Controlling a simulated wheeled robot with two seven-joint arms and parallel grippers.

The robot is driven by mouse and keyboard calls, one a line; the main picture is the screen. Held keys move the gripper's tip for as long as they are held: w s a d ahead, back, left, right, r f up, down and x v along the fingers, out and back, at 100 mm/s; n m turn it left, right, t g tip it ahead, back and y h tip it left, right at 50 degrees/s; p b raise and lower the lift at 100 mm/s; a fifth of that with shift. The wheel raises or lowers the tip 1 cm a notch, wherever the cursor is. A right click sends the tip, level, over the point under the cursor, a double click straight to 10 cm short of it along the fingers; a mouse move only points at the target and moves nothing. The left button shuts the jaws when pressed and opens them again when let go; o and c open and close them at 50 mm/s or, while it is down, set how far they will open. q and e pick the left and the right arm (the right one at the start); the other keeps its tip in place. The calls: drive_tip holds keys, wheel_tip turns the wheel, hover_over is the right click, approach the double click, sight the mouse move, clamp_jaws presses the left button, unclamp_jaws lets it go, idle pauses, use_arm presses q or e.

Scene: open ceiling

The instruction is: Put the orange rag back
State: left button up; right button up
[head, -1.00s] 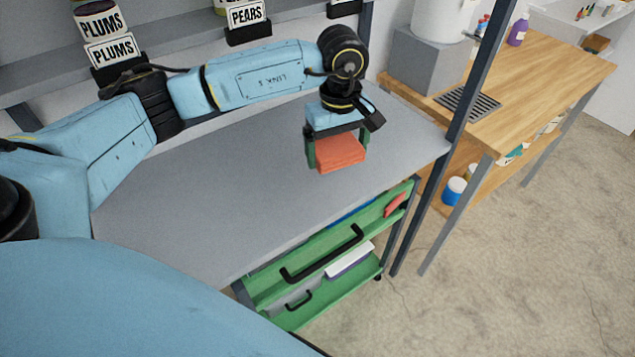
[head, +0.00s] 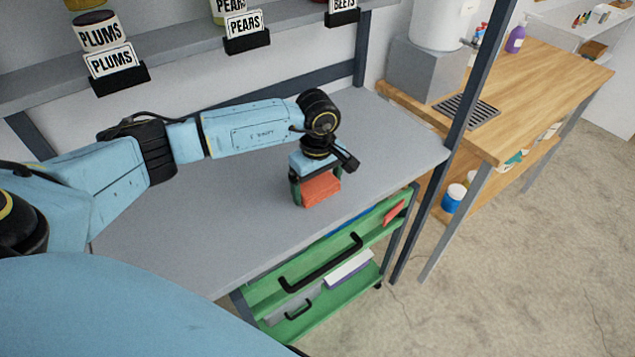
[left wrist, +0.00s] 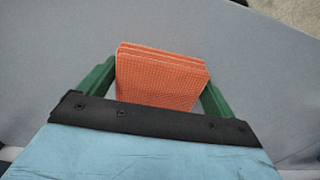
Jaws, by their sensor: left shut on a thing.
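The orange rag (head: 321,190) is a folded, textured block held between the green fingers of my left gripper (head: 316,192). In the left wrist view the rag (left wrist: 160,78) shows its folded layers, with a green finger of the gripper (left wrist: 158,92) on each side. In the head view it is over the grey tabletop near its front edge; I cannot tell whether it touches the top. My right gripper is not in view.
A green trolley (head: 305,283) with black handles stands below the grey table's (head: 230,235) front edge, with a red item (head: 394,212) on its upper tier. A dark post (head: 448,165) rises at the table's right end. A shelf (head: 190,58) with labelled cans runs behind. The tabletop is otherwise clear.

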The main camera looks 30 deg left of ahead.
sight(318, 183)
use_arm(q)
drive_tip(key=shift+f, duration=0.1)
drive_tip(key=o, duration=0.7)
wheel_tip(318, 183, up, 12)
drive_tip(key=shift+r, duration=0.2)
